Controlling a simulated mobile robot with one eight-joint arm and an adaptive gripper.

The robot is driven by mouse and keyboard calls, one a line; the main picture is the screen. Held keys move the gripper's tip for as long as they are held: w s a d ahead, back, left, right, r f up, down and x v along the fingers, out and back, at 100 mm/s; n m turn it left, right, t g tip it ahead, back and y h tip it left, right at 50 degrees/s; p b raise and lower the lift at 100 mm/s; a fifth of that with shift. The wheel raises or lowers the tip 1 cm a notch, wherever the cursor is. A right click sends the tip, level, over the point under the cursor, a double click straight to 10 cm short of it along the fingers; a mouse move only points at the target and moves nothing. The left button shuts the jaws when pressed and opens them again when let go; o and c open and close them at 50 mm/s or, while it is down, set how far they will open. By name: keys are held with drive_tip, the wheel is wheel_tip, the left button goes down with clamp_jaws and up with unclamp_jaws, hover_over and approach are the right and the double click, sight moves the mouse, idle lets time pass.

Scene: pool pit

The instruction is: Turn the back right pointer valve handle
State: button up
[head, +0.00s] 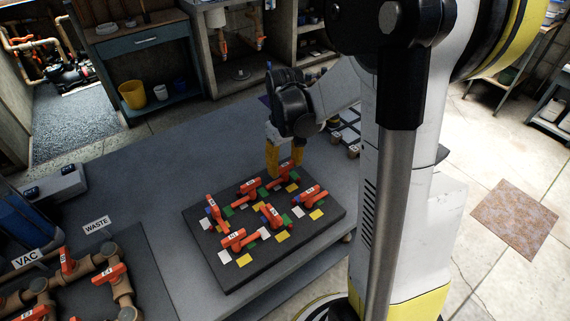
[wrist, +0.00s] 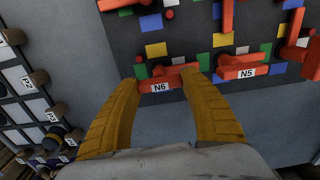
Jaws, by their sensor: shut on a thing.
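The back right pointer valve handle (wrist: 176,77) is red, carries the label N6, and sits on a dark board (head: 228,277) with several red handles. My gripper (head: 283,172) is at the board's back right, its yellow fingers pointing down. In the wrist view the fingers are on either side of the N6 handle and shut on it. The finger contact is partly hidden in the head view. The N5 handle (wrist: 240,71) is just right of N6 in the wrist view, apart from the fingers. Coloured squares surround the handles.
The other red handles (head: 270,214) stand close together on the board. A second panel (wrist: 28,90) with knobs labelled P is at the wrist view's left. Pipes with red valves (head: 105,275) are at the head view's lower left. Grey bench top (head: 150,165) is clear between.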

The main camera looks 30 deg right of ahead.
drive_tip(key=m, duration=0.4)
drive_tip(key=shift+m, duration=0.3)
drive_tip(key=m, duration=0.4)
drive_tip(key=shift+m, duration=0.3)
drive_tip(key=m, duration=0.4)
drive_tip(key=shift+m+p, duration=0.3)
drive_tip(key=shift+p, duration=0.05)
drive_tip(key=m, duration=1.3)
drive_tip(key=shift+m, duration=0.3)
drive_tip(key=m, duration=0.8)
drive_tip(key=shift+m, duration=0.3)
